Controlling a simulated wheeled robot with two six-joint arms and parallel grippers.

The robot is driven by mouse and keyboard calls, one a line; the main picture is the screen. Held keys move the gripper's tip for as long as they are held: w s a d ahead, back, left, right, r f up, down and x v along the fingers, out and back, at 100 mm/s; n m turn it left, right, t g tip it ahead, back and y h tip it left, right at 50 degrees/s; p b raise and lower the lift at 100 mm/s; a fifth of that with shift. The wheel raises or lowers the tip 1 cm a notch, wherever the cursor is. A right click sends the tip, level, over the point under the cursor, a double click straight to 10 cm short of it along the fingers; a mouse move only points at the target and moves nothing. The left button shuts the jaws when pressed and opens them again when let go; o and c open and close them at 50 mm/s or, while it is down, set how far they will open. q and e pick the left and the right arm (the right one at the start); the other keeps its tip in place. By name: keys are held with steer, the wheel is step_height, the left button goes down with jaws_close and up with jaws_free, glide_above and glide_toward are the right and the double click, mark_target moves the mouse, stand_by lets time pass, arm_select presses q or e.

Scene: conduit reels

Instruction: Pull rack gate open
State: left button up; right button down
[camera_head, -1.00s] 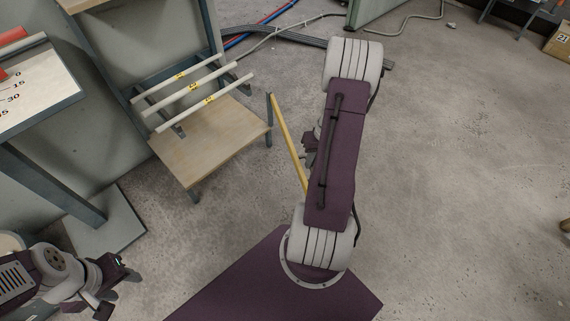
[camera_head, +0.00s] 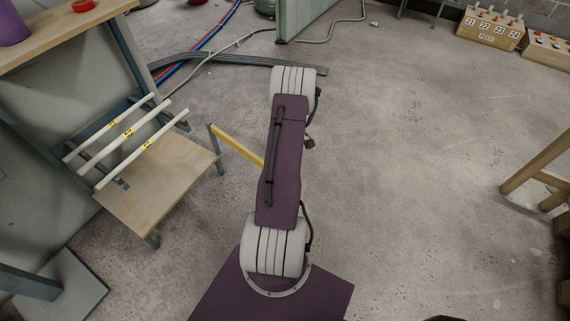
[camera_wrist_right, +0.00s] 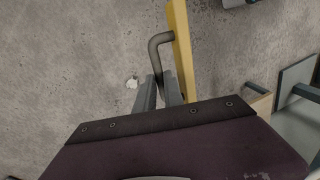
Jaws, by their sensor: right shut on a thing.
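The yellow rack gate (camera_head: 237,146) is a bar that stands out from the post at the rack's right corner, at an angle to the rack's side. Its far end is hidden behind my right arm in the head view. In the right wrist view the gate (camera_wrist_right: 183,50) runs along the right, with a bent grey handle (camera_wrist_right: 154,52) on its left side. My right gripper (camera_wrist_right: 160,92) is shut on this handle. The rack (camera_head: 160,195) has a wooden shelf, with several white conduits (camera_head: 140,150) with yellow labels above it. My left gripper is out of view.
A wooden bench (camera_head: 60,38) stands at upper left. Cables (camera_head: 195,68) cross the floor behind the rack. A green panel (camera_head: 303,18) stands at the back. A wooden stand (camera_head: 540,172) is at the right edge. The floor between my right arm and that stand is clear.

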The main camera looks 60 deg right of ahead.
steer(key=shift+w, duration=0.1)
steer(key=c, duration=1.7)
jaws_free()
steer(key=r+p, duration=0.2)
steer(key=r, duration=0.1)
steer(key=d+r+p, duration=0.1)
steer(key=r, duration=0.2)
steer(key=r+p, duration=0.2)
steer(key=r, duration=0.1)
steer(key=shift+s+d+p, duration=0.2)
steer(key=shift+d+p, duration=0.1)
steer(key=shift+d, duration=0.05)
